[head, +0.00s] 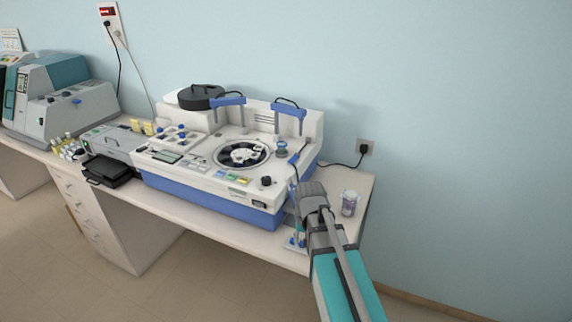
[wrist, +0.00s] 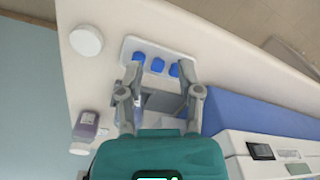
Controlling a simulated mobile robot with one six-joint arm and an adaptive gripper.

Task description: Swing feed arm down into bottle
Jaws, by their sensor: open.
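The slide stainer (head: 235,180) is a white machine with a blue base on the bench. Two blue arms stand at its back, a left one (head: 228,101) and a right one (head: 288,108). A smaller blue piece (head: 299,153) shows near its right end; I cannot tell which part is the feed arm. A purple-labelled bottle (head: 349,203) with a pale top stands right of my gripper (head: 312,192); a purple bottle (wrist: 87,123) also shows in the wrist view. My gripper (wrist: 160,75) is open, its fingers spread over a white rack (wrist: 127,49) with blue caps. I see nothing held.
A round white lid or disc (wrist: 86,40) lies near the bench edge. A wall socket (head: 365,147) with a black cable is behind the bench's right end. The floor in front is clear.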

